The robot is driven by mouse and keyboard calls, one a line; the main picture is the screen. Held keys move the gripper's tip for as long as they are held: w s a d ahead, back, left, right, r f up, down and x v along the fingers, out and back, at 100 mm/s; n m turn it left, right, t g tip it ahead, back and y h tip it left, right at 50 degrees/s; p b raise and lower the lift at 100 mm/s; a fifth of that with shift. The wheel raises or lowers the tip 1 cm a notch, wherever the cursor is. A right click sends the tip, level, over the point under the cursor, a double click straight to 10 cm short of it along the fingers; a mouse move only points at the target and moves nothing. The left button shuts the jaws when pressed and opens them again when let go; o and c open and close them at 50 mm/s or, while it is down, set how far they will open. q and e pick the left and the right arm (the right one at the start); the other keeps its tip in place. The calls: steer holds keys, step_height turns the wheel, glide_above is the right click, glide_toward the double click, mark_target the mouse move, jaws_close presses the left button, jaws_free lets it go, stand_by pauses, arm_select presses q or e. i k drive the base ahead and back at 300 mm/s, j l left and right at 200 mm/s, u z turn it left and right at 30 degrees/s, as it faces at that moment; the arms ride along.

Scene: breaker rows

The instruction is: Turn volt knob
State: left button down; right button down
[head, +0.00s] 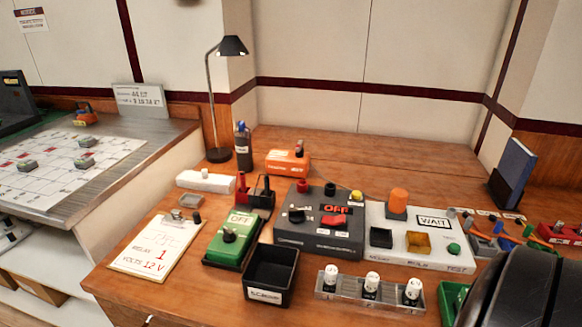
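A dark grey power box (290,239) sits mid-bench, with a red OFF display (336,209). A black knob (297,216) is on its left side, beside a red rocker switch (334,221); this looks like the volt knob, but its label is too small to read. A green meter (221,252) to the left also shows OFF and has a black knob (229,236). A clipboard (157,247) reads "RELAY 1" and "VOLTS 12 V". Neither gripper shows; a large black rounded part, likely my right arm, fills the lower right corner.
A black bin (270,276) and a clear rack with white-topped relays (370,289) stand in front. A white test board (430,253) with a WAIT display adjoins on the right. A lamp (231,46) and spray can (242,145) stand behind.

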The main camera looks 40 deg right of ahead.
mark_target(296, 216)
steer(key=z, duration=1.6)
